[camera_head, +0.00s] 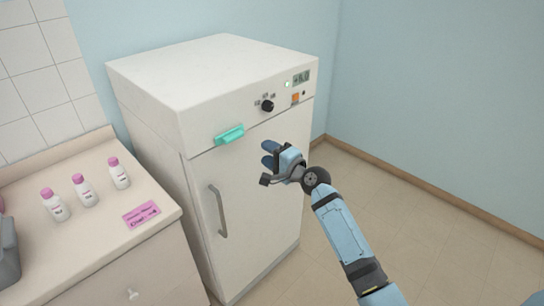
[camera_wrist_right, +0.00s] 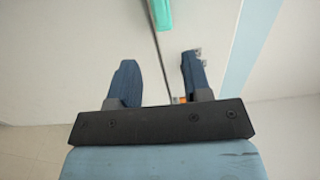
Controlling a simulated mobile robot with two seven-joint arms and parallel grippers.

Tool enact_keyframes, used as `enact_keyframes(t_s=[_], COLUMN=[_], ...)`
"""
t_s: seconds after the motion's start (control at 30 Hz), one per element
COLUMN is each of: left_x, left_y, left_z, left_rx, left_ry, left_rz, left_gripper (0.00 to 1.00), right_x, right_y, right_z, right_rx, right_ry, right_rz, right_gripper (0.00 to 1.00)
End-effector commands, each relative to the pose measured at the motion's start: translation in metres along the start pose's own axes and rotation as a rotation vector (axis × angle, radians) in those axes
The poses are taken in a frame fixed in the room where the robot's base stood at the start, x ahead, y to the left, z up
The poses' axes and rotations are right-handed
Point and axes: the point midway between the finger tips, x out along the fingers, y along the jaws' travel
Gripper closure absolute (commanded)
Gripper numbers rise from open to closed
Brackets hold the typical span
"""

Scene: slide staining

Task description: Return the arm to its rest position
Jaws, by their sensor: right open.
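My right gripper (camera_head: 268,153) is in front of the upper door of a white cabinet-like appliance (camera_head: 255,190), below its control panel. In the right wrist view its two blue fingers (camera_wrist_right: 156,82) are spread apart with nothing between them. My right arm (camera_head: 342,230) reaches up from the bottom right of the head view. My left gripper does not show.
The appliance has a grey door handle (camera_head: 218,211), a teal latch (camera_head: 230,134) and a black knob (camera_head: 267,105). At left, a counter (camera_head: 100,250) holds three white bottles with pink caps (camera_head: 85,190) and a pink label (camera_head: 141,214). Floor (camera_head: 440,235) at right is clear.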

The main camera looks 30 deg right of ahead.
Motion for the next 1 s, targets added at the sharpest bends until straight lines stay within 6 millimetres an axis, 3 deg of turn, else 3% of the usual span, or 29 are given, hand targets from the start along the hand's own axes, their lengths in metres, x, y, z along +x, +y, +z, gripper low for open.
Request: enact_keyframes(t_s=[0.17,0.7,0.77,0.87,1.0], left_x=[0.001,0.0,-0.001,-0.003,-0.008], left_y=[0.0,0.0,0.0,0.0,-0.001], left_z=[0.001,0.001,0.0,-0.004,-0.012], left_rx=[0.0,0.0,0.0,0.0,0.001], left_ry=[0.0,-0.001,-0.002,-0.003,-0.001], left_rz=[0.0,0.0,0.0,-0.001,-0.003], left_gripper=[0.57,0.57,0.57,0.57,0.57], right_x=[-0.012,-0.015,-0.022,-0.046,-0.106], right_y=[0.0,0.005,0.018,0.055,0.124], right_z=[0.0,0.002,0.008,0.027,0.07], right_rx=[-0.001,-0.018,-0.063,-0.213,-0.552], right_ry=[0.0,0.001,0.004,0.006,-0.033], right_rz=[0.0,0.011,0.038,0.119,0.277], right_gripper=[0.55,0.55,0.55,0.55,0.55])
